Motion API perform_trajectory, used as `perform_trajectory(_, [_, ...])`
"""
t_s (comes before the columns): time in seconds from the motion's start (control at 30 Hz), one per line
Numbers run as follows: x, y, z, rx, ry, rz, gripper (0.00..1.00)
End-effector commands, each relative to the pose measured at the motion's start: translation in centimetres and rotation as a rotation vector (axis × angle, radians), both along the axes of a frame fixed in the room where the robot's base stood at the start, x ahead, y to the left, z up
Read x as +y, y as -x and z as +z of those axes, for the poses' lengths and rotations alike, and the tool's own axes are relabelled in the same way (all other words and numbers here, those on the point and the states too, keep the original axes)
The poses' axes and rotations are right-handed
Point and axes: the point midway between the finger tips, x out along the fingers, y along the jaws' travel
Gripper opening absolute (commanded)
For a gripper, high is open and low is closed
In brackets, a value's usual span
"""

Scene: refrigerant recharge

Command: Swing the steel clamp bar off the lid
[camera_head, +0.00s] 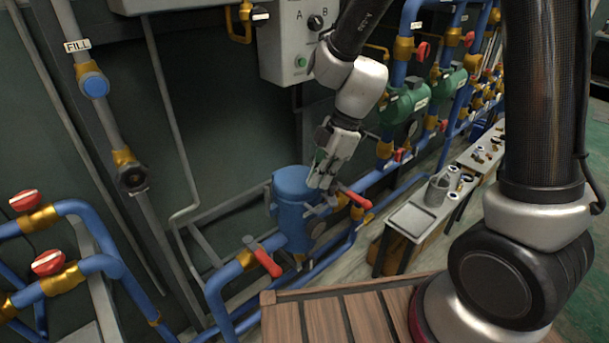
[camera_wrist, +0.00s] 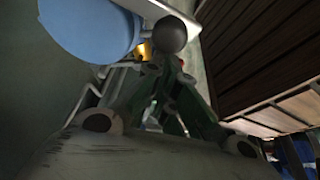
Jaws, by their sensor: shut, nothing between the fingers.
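The blue vessel (camera_head: 292,212) stands among the pipes, and its round blue lid (camera_head: 293,178) faces up. In the wrist view the lid (camera_wrist: 88,28) fills the upper left. A pale steel bar (camera_wrist: 150,8) runs past the lid's edge there, with a dark round knob (camera_wrist: 170,35) near its end. My gripper (camera_head: 318,184) points down at the right side of the lid and hides part of it. In the wrist view my fingers (camera_wrist: 155,78) are closed together just below the knob, holding nothing. I cannot tell whether they touch the bar.
Red-handled valves (camera_head: 354,196) and (camera_head: 267,262) sit on blue pipes right of and below the vessel. A grey control box (camera_head: 290,45) hangs behind my arm. A wooden slatted surface (camera_head: 335,318) lies in front. A bench with a tray (camera_head: 411,219) stands to the right.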

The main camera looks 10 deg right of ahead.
Motion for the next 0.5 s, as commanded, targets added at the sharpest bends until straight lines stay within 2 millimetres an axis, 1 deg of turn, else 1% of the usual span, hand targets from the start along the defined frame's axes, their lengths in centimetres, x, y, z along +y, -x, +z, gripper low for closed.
perform_trajectory(0.03, [-0.8,0.1,0.0,0.001,0.001,0.038,0.0])
perform_trajectory(0.2, [-3.4,0.2,-0.1,0.0,0.001,0.197,0.0])
perform_trajectory(0.5, [-7.1,-0.2,0.0,0.0,0.001,0.439,0.0])
